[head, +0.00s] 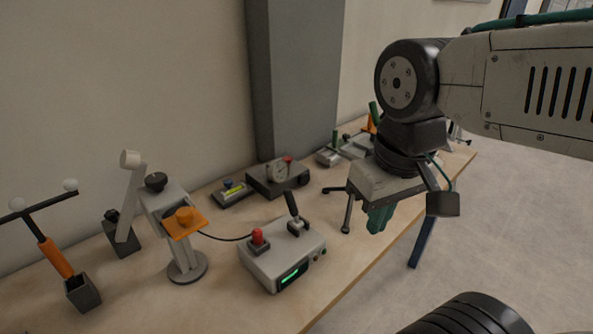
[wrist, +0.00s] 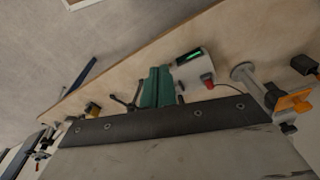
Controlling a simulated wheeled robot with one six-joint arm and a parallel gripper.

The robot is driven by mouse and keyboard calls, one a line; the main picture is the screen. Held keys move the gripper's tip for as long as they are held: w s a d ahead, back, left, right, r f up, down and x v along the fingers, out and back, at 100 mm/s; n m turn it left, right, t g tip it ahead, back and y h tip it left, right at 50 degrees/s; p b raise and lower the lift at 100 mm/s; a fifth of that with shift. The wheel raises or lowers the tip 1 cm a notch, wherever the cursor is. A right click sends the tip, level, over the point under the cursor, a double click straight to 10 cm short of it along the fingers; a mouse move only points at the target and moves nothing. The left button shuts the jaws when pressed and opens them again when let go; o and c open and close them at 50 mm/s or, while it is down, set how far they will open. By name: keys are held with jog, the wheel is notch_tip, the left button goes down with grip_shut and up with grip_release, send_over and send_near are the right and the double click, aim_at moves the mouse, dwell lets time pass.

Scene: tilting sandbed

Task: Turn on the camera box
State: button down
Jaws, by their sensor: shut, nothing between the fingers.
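A light grey box (head: 285,262) with a red button (head: 258,238), a black lever (head: 293,208) and a lit green display (head: 292,276) stands on the table; a dark cable runs from it to a grey stand with an orange plate (head: 184,224). I take it to be the camera box. In the wrist view the box (wrist: 196,65) shows beyond my fingers, with its display and red button visible. My gripper (head: 379,220) has green fingers, shut and empty, pointing down to the right of the box in the head view, apart from it. The fingers also show in the wrist view (wrist: 157,85).
A small dark tripod (head: 347,207) stands beside my gripper, partly hidden. Behind the box are a dark box with a gauge (head: 277,174) and a level (head: 233,190). An orange-handled T-shaped tool (head: 56,258) stands at left. The table front is clear.

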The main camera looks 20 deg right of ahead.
jog(key=w+a+f, duration=0.1)
jog(key=w+a, duration=0.1)
jog(key=w, duration=1.4)
jog(key=w+a+f+n, duration=0.1)
jog(key=w+a+f, duration=0.1)
jog(key=w, duration=1.4)
jog(key=shift+w, duration=0.15)
jog(key=shift+a+f, duration=0.1)
jog(key=shift+f, duration=0.05)
send_over(292, 208)
jog(key=w, duration=0.5)
notch_tip(292, 208, down, 9)
jog(key=shift+s+a, duration=0.15)
jog(key=shift+a, duration=0.1)
jog(key=shift+a+n, duration=0.1)
jog(key=shift+n, duration=0.2)
